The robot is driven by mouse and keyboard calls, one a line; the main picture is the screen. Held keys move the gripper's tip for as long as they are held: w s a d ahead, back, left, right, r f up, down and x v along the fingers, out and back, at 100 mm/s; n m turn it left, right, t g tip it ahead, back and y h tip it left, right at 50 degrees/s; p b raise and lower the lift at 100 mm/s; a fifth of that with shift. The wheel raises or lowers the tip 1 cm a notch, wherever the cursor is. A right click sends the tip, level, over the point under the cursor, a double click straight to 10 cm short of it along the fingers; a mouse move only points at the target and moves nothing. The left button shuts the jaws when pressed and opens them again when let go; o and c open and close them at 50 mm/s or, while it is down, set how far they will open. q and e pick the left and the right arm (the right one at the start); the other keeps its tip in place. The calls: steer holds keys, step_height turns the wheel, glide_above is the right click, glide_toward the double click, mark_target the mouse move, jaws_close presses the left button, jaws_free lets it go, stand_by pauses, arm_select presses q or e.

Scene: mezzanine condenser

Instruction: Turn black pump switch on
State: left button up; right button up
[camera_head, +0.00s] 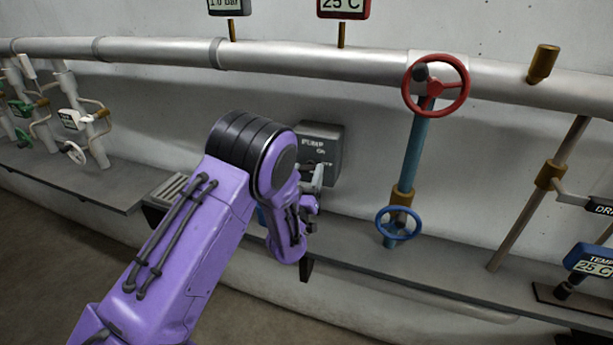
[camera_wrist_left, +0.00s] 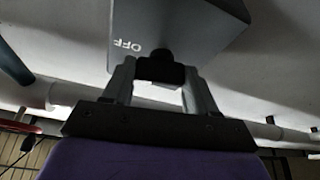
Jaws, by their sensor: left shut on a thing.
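The grey pump box (camera_head: 328,138) is mounted on the wall in the head view, with the words "PUMP" and "ON" on its face. In the left wrist view the box (camera_wrist_left: 185,22) shows the word "OFF", upside down. The black pump switch (camera_wrist_left: 160,70) sticks out of the box there, between the two fingers of my left gripper (camera_wrist_left: 158,80). My left gripper (camera_head: 318,176) is at the box's face in the head view, shut on the switch. My purple wrist partly covers the box there, and the switch is hard to make out. My right gripper is not in view.
A blue pipe with a red handwheel (camera_head: 436,84) and a blue handwheel (camera_head: 399,223) stands right of the box. A large grey pipe (camera_head: 300,62) runs along the wall above. A grey ledge (camera_head: 375,255) runs below. Small valves (camera_head: 74,120) are at the far left.

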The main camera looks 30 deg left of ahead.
arm_select(q)
steer(key=shift+d+r+n+g+y+b, duration=0.2)
steer(key=shift+n+g+y, duration=0.5)
steer(key=shift+n, duration=1.45)
steer(key=shift+a+f+n+g+y+b, duration=0.2)
steer(key=shift+n+g+y, duration=0.5)
steer(key=shift+n, duration=1.4)
steer(key=shift+d+r+n+g+y+b, duration=0.2)
steer(key=shift+n+g+y, duration=0.5)
steer(key=shift+n, duration=1.45)
steer(key=shift+f, duration=0.1)
steer(key=o, duration=1.1)
steer(key=shift+c, duration=0.2)
steer(key=b+v, duration=0.4)
steer(key=v, duration=0.6)
steer(key=shift+s+d, duration=0.2)
steer(key=shift+s, duration=0.05)
